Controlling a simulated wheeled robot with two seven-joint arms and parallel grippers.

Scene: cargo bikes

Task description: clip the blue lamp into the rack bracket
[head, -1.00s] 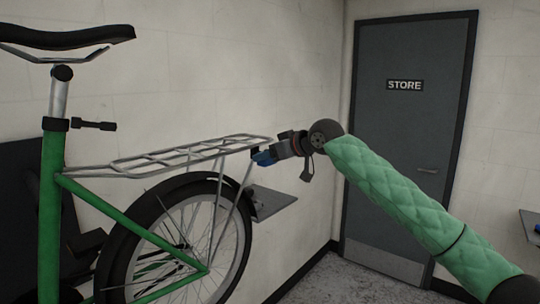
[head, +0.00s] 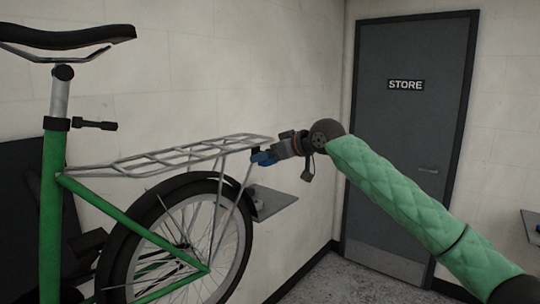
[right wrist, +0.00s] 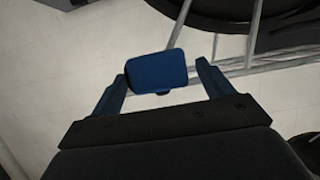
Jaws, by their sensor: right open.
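The blue lamp (head: 263,158) is at the rear end of the silver rack (head: 170,155) on the green bike. My right gripper (head: 276,153) is just behind it, to its right in the head view. In the right wrist view the lamp (right wrist: 157,72) shows as a blue rounded block beyond and between the open fingers (right wrist: 162,85). A gap shows between the lamp and the right-hand finger; the left-hand finger is close to it. The rack bracket is hidden behind the lamp, so I cannot tell how the lamp sits in it. My left gripper is out of view.
The rear wheel (head: 238,245) and its black mudguard are below the rack. A grey wall shelf (head: 275,203) stands out below the gripper. A grey STORE door (head: 410,130) is behind my right arm. A table corner (head: 530,222) shows at the right edge.

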